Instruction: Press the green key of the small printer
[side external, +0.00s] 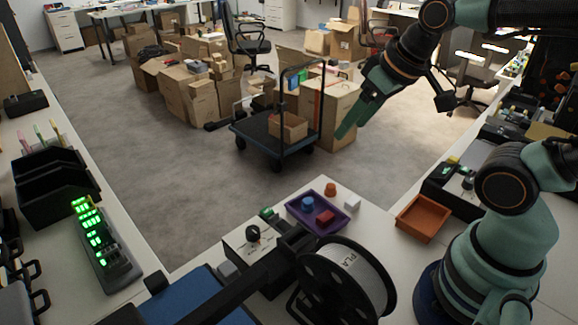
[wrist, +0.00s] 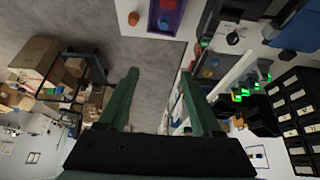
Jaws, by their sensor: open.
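The small printer seems to be the 3D printer with the PLA spool (side external: 352,285) and blue bed (side external: 195,300) at the front of the side view. A small green block-like part (side external: 267,213), perhaps the green key, shows at the back edge of a light box with a black knob (side external: 253,234). The green part also shows in the wrist view (wrist: 204,42), at the upper right. My gripper (side external: 346,131) is open and empty, high up and well apart from the printer. In the wrist view its green fingers (wrist: 159,72) are spread with nothing between them.
A purple tray (side external: 337,208) holds a blue and a red piece; an orange and a white piece lie beside it. An orange bin (side external: 423,217) stands to the right. A strip with lit green labels (side external: 103,245) is at left. Cartons and a cart (side external: 272,140) stand on the floor.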

